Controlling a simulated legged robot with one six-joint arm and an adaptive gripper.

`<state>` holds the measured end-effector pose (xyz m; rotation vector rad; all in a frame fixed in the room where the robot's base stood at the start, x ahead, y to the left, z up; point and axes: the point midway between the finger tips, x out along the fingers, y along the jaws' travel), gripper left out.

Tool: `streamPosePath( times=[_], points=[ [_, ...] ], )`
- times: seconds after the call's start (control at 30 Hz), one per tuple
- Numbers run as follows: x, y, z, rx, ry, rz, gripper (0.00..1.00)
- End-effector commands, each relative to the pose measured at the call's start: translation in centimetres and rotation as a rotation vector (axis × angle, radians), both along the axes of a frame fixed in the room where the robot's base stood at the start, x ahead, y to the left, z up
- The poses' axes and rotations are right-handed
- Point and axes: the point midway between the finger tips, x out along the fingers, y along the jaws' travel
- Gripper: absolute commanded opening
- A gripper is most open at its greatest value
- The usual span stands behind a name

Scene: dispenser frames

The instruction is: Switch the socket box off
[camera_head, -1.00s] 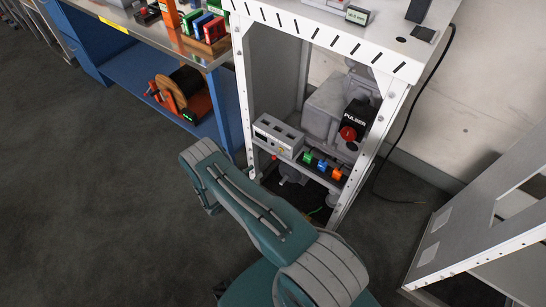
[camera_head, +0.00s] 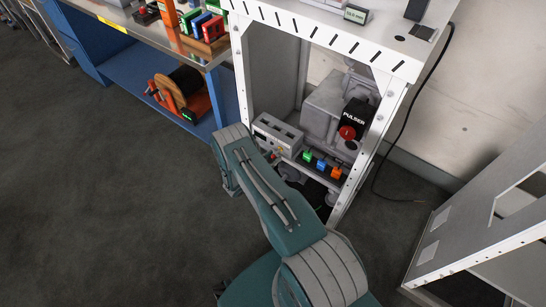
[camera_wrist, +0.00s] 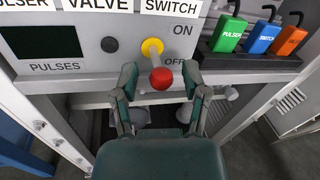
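The socket box (camera_head: 276,132) is a light grey box on the shelf inside the white frame. In the wrist view its front panel (camera_wrist: 100,52) carries a dark display marked PULSES and a lever switch with a yellow base (camera_wrist: 152,47) and a red ball knob (camera_wrist: 162,79). ON is printed to the upper right of the lever, OFF lower down, beside its shaft. The knob sits low in the picture, below the OFF label. My gripper (camera_wrist: 161,77) is open, one finger on each side of the knob with gaps. In the head view it is mostly hidden behind my arm.
Green (camera_wrist: 229,34), blue (camera_wrist: 262,38) and orange (camera_wrist: 291,40) plugs stand right of the box. A black PULSER unit with a red knob (camera_head: 347,132) is behind them. A frame post (camera_head: 361,160) rises on the right, a blue bench (camera_head: 93,62) on the left.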

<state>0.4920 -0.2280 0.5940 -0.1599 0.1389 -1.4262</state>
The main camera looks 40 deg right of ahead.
Motion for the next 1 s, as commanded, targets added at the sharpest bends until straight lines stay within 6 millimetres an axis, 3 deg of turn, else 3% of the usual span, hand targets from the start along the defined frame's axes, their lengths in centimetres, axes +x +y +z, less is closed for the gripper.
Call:
streamPosePath(
  times=[0.03,0.1,0.43,1.0],
  points=[
    [0.0,0.0,0.0,0.0,0.0,0.0,0.23],
    [0.0,0.0,0.0,0.0,0.0,0.0,0.0],
    [0.0,0.0,-0.3,-0.029,-0.01,0.001,0.0],
    [0.3,-0.3,-1.8,-0.35,-0.126,0.003,0.0]
  ],
)
